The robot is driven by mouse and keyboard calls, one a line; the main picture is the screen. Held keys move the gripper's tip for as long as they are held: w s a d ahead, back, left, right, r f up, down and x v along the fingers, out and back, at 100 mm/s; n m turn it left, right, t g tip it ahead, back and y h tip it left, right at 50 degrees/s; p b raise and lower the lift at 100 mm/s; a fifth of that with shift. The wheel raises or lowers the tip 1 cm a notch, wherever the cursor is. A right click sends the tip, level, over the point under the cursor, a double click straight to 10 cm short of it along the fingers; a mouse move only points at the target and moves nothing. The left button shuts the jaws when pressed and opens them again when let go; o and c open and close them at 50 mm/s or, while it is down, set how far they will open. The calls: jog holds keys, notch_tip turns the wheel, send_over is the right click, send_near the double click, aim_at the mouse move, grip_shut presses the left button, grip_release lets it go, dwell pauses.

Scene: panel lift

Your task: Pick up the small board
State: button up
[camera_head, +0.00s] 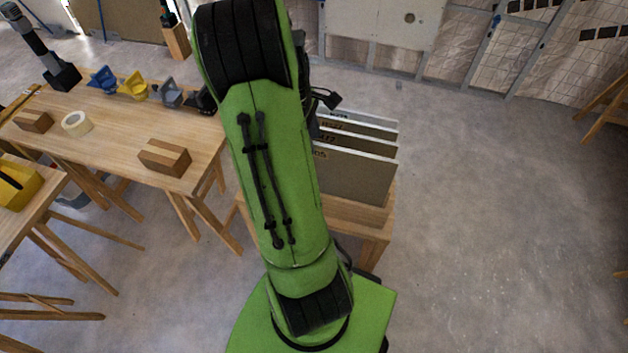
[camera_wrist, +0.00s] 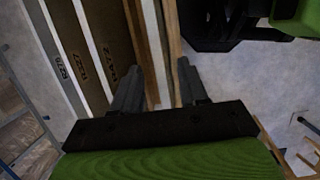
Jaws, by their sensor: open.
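Several boards stand on edge, side by side, in a wooden rack (camera_head: 372,216) just right of my arm in the head view. The nearest board (camera_head: 352,178) has a grey-brown face and a pale top edge; my arm hides its left part. In the wrist view, labelled boards (camera_wrist: 88,50) run along the left. My gripper (camera_wrist: 160,65) is open, with a pale strip and wooden edges between and beyond its fingers. I cannot tell whether that strip is the small board, or whether the fingers touch anything. My arm hides the gripper in the head view.
A wooden workbench (camera_head: 110,125) at left holds wood blocks (camera_head: 164,157), a tape roll (camera_head: 76,123) and coloured clamp-like items. A yellow case (camera_head: 18,186) sits on another trestle table. The concrete floor (camera_head: 480,220) at right is clear. An unfinished wall stands behind.

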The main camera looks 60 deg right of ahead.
jog(key=b+x, duration=0.1)
jog(key=x, duration=0.4)
grip_shut()
jog(key=shift+r, duration=0.1)
dwell(1.2)
